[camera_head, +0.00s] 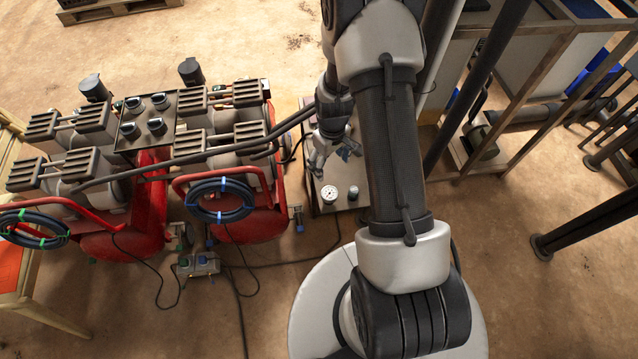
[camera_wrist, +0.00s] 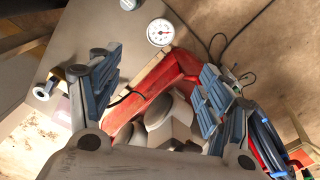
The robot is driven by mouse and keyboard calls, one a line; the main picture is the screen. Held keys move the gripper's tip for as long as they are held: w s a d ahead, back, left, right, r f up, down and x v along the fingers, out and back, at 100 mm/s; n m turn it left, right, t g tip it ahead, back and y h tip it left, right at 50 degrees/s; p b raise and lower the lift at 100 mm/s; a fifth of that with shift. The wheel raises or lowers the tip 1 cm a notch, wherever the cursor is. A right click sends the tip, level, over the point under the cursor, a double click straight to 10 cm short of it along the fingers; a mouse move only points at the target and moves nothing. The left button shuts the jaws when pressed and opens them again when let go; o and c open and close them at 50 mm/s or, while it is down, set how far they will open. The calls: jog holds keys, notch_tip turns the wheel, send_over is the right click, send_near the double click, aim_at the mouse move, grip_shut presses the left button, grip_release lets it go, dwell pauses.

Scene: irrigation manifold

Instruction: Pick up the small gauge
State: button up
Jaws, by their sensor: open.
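A gauge with a round white dial and a red mark (camera_head: 329,194) stands on a pale bench top (camera_head: 328,207) below my gripper in the head view. It also shows in the wrist view (camera_wrist: 160,32), at the top middle, beyond the fingertips. A smaller grey, knob-like piece (camera_head: 353,192) stands just right of it; I cannot tell whether it is a gauge too. My gripper (camera_head: 334,158) is open, with its two blue-padded fingers wide apart in the wrist view (camera_wrist: 156,88). Nothing is between the pads, and the gripper is apart from the dial gauge.
Red compressors (camera_head: 140,215) with coiled hoses (camera_head: 221,200) and dark pipes stand left of the bench. A metal frame (camera_head: 520,90) stands at the right. A grey box with cables (camera_head: 198,264) lies on the floor. Open floor lies at the front.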

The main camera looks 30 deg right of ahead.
jog(key=b, duration=0.3)
send_near(330, 193)
jog(key=f, duration=0.5)
jog(key=shift+w+a+f, duration=0.1)
jog(key=shift+w+a, duration=0.05)
jog(key=shift+w, duration=0.1)
jog(key=shift+f+b, duration=1.2)
jog(key=shift+f, duration=1.45)
jog(key=shift+c, duration=0.2)
jog(key=c, duration=1.1)
